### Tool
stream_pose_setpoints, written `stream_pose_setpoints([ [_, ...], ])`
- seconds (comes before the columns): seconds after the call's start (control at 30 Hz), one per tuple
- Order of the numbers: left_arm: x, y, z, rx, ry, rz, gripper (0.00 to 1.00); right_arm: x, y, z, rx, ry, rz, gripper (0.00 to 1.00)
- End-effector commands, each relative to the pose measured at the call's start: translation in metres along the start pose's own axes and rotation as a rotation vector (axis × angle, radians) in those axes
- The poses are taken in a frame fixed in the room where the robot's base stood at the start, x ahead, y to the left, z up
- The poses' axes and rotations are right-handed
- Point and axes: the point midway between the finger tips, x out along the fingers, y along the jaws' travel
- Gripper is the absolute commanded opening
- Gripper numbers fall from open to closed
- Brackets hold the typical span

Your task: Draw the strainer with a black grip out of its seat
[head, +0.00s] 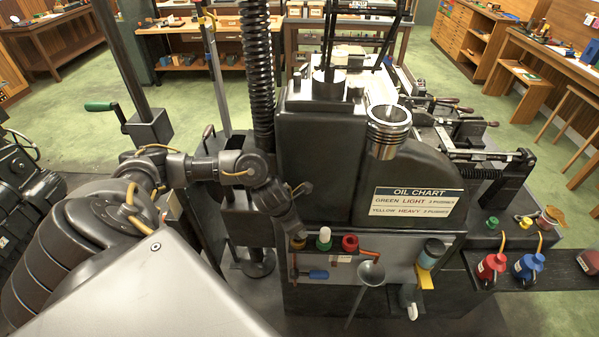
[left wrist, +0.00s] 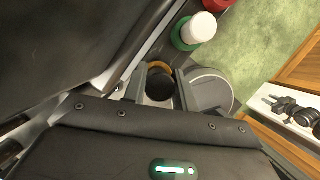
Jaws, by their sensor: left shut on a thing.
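My left gripper (head: 298,241) reaches down to the left end of the front rack on the dark machine. In the left wrist view its two fingers (left wrist: 162,88) are shut on a round black grip, which I take as the strainer's (left wrist: 159,86). A tan-orange curved rim shows just beyond the grip. The strainer's body and its seat are hidden below the grip and behind the fingers. In the head view my gripper covers the strainer, so I cannot tell whether it is still seated.
Beside the gripper stand a white-topped green item (head: 324,239) and a red one (head: 350,243). A grey funnel (head: 370,273) and a blue-handled tool (head: 318,274) hang at the rack front. Red (head: 491,265) and blue (head: 528,265) oil cans stand on the right shelf.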

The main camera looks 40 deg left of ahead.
Motion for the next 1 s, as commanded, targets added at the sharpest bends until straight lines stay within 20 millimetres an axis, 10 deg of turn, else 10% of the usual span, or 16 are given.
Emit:
stream_pose_setpoints([
  [1.0,-0.035,0.0,0.014,0.0,0.0,0.0,0.0,-0.028,0.002,-0.002,0.0,0.0,0.002,0.36],
])
